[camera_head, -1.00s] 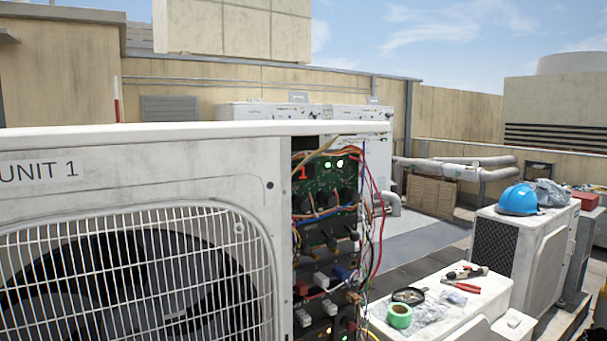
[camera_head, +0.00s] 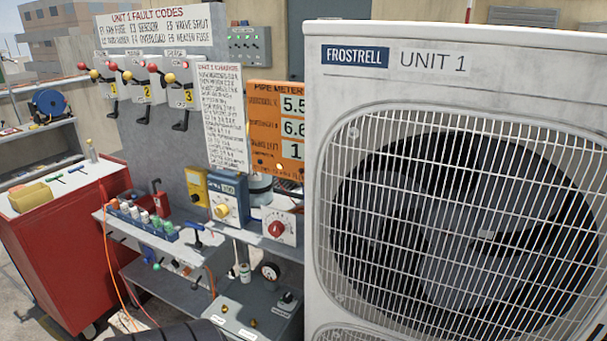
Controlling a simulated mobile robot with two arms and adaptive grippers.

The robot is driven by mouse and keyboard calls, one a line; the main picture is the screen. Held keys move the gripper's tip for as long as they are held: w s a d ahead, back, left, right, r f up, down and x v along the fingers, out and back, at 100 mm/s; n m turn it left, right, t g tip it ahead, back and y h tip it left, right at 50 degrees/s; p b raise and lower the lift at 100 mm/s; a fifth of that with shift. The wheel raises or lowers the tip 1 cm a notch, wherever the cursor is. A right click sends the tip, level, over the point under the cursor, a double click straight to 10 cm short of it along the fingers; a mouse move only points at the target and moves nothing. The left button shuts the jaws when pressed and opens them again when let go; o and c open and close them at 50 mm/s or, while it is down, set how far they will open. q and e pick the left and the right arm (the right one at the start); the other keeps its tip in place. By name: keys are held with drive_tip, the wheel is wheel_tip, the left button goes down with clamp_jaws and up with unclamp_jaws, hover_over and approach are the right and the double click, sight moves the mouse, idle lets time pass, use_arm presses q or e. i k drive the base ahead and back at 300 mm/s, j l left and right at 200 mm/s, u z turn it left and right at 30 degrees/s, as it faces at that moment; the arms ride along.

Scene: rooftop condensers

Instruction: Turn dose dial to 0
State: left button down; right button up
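No dial has a readable "dose" label. A blue box (camera_head: 229,197) with a yellow knob (camera_head: 221,211) stands on the shelf left of the UNIT 1 condenser. Beside it, a white box (camera_head: 289,222) carries a red knob (camera_head: 276,229) on a marked face. Either knob could be the dose dial; their settings are too small to read. Neither gripper shows in the current head view.
The UNIT 1 condenser (camera_head: 400,83) fills the right side. A panel (camera_head: 147,43) with several levers stands behind the shelf. An orange meter board (camera_head: 264,140) hangs near the condenser. A red cabinet (camera_head: 60,255) stands at left. A grey box (camera_head: 255,312) sits low.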

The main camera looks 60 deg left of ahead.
sight(221, 211)
drive_tip(key=u, duration=2.3)
drive_tip(key=i+j+z, duration=0.1)
drive_tip(key=z, duration=0.3)
drive_tip(key=j+z, duration=0.4)
drive_tip(key=i+l, duration=0.05)
